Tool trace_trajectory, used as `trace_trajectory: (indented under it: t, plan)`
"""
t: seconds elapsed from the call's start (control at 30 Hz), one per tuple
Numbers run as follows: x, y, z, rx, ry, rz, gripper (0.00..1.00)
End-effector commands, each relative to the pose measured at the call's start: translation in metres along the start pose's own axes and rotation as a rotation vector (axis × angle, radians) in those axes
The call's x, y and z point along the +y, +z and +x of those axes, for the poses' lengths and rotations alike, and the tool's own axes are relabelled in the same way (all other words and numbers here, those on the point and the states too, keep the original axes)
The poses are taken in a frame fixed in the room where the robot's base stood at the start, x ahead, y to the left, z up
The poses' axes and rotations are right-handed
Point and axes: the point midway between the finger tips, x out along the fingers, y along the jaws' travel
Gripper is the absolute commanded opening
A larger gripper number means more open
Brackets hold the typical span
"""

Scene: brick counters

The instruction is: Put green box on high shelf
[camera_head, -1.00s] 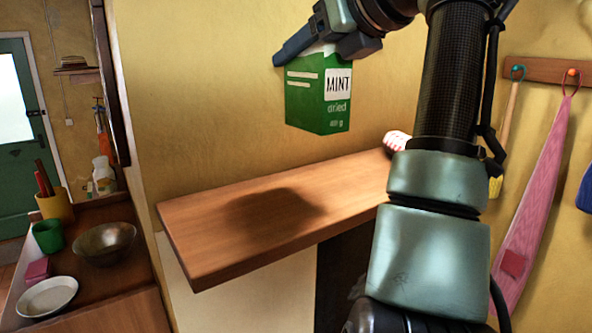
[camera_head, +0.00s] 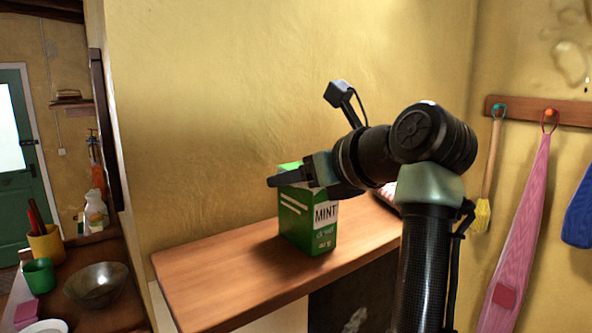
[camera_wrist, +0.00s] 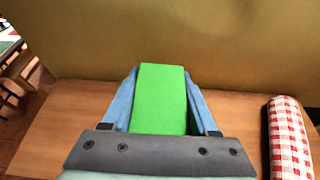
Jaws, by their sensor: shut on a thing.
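The green box (camera_head: 308,222), labelled MINT, is upright at the wooden high shelf (camera_head: 205,283), its base at or very near the board. My gripper (camera_head: 297,177) is shut on the upper part of the box, coming in from the right. In the wrist view the plain green top of the box (camera_wrist: 160,98) sits between the two blue fingers, one on each side. The box's far side is hidden.
A red and white checked item (camera_wrist: 288,138) lies on the shelf to the right. Bare shelf lies left of the box. The yellow wall is behind. A lower counter at left holds a metal bowl (camera_head: 95,284) and a green cup (camera_head: 38,275).

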Motion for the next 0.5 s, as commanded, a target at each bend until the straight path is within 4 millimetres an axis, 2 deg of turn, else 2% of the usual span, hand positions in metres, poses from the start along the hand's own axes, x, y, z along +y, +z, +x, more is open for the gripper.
trace_trajectory:
  t: [0.3,0.33,0.47,0.5]
  plan:
    - [0.0003,-0.0023,0.0011,-0.001,0.001,0.0,0.03]
    - [0.0002,-0.0018,0.0009,-0.001,0.0,0.0,0.65]
    - [0.0002,-0.0017,0.0008,0.0,0.0,0.0,0.88]
    - [0.0002,-0.0017,0.0008,0.0,0.0,0.0,0.9]
